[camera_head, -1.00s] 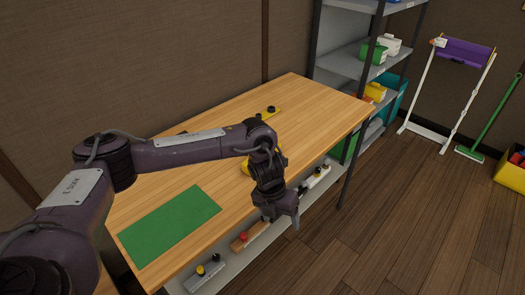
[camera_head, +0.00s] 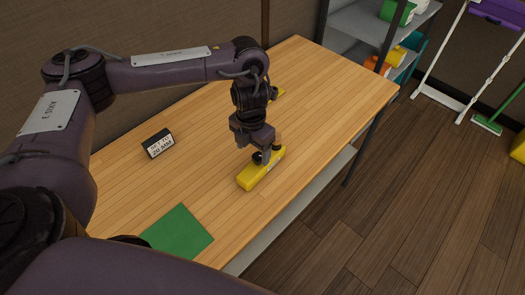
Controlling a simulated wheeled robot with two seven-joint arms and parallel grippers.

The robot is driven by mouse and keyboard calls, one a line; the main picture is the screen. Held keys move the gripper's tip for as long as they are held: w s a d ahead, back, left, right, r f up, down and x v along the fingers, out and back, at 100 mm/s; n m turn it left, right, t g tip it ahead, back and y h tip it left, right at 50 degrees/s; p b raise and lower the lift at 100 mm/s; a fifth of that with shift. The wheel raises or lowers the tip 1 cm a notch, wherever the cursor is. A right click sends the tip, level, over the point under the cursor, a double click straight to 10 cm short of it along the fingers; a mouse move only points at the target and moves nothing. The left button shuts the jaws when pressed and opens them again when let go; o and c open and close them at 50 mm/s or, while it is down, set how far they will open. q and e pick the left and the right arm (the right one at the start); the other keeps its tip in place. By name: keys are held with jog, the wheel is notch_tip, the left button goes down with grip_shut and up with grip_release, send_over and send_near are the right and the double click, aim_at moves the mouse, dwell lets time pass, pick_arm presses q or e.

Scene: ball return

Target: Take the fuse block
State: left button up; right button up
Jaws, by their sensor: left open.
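A yellow block (camera_head: 248,178) with dark knobs on top lies on the wooden table, near its front edge. My left gripper (camera_head: 265,159) points down over this block, its open fingers at a dark knob. I cannot tell whether they touch it. Which block is the fuse block is not marked clearly enough to read. My right gripper is not in view.
The wooden table (camera_head: 325,95) is mostly clear. A grey shelf rack (camera_head: 361,24) stands beyond the table's right end.

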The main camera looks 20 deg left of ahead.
aim_at(253, 169)
pick_arm(q)
jog(key=shift+s+d+f, duration=0.15)
jog(key=shift+s+f, duration=0.2)
jog(key=shift+f, duration=0.2)
jog(key=shift+s+d+f, duration=0.15)
jog(key=shift+s+f, duration=0.15)
jog(key=shift+f, duration=0.25)
notch_tip(253, 169, down, 4)
jog(key=shift+a+f, duration=0.1)
jog(key=shift+f, duration=0.3)
jog(key=shift+c, duration=1.5)
jog(key=c, duration=0.7)
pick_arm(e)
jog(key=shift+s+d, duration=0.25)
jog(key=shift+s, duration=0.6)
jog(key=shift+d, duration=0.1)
